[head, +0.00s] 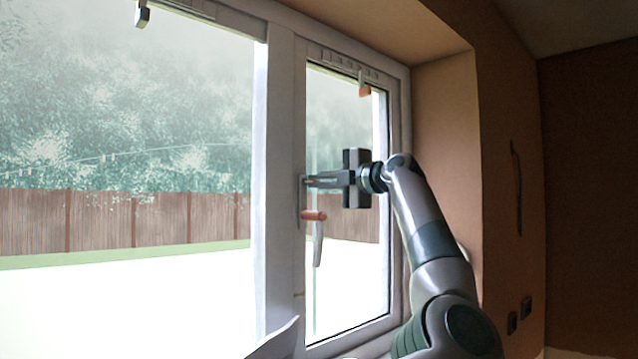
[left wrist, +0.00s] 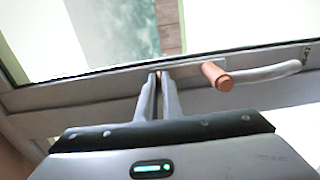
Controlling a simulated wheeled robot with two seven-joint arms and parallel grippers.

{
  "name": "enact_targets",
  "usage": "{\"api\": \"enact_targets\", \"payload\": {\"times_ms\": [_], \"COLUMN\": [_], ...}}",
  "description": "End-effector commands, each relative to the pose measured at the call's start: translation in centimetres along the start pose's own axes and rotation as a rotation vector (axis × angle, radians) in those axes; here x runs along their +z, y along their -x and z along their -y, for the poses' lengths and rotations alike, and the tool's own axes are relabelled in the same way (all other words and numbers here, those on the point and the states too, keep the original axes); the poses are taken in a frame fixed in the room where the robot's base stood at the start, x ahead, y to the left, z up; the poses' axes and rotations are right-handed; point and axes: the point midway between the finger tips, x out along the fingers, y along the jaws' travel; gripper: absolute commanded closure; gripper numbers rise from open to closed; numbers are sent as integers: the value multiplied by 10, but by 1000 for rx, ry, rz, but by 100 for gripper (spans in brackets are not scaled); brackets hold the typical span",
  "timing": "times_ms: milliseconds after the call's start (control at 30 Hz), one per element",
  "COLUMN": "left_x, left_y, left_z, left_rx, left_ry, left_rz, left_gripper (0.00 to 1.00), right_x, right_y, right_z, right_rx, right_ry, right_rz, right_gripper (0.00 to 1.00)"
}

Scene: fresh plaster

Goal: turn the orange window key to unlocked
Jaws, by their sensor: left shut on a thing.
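My left gripper (head: 308,181) reaches to the white window frame, just above the handle. In the left wrist view its narrow fingers (left wrist: 158,76) are closed together at the frame. A small orange-brown sliver between the fingertips looks like the orange window key (left wrist: 158,73); the fingers hide most of it, so I cannot read its angle. A copper-orange cylinder (head: 314,215) sticks out at the top of the pale window handle (head: 318,245), which hangs down. This cylinder (left wrist: 217,77) is beside my fingers in the left wrist view, apart from them. My right gripper is not in view.
The handled window sash (head: 397,200) looks closed. A small orange-and-white fitting (head: 364,87) sits at its top. A plaster reveal (head: 446,170) stands close at the right. A pale sheet-like edge (head: 275,343) shows at the bottom.

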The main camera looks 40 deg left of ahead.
Motion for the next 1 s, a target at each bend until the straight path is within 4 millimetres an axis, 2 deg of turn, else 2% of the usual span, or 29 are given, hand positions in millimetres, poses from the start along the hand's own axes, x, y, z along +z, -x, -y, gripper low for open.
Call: {"api": "enact_targets", "payload": {"times_ms": [300, 333, 367, 400, 767, 1000], "left_x": [1, 1, 1, 1, 0, 1], "left_y": [0, 0, 0, 0, 2, 21], "left_z": [0, 0, 0, 0, 0, 2], "left_rx": [1, 1, 1, 1, 0, 0], "left_ry": [0, 0, 0, 0, 1, 1], "left_rz": [2, 2, 2, 2, 1, 2], "left_gripper": [100, 87, 80, 77, 77, 77], "right_x": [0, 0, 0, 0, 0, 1], "right_y": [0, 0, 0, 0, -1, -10], "right_z": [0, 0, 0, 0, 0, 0], "right_rx": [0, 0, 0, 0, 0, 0], "right_ry": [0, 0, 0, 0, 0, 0], "right_rz": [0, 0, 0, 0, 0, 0], "right_gripper": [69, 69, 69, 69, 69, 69]}}
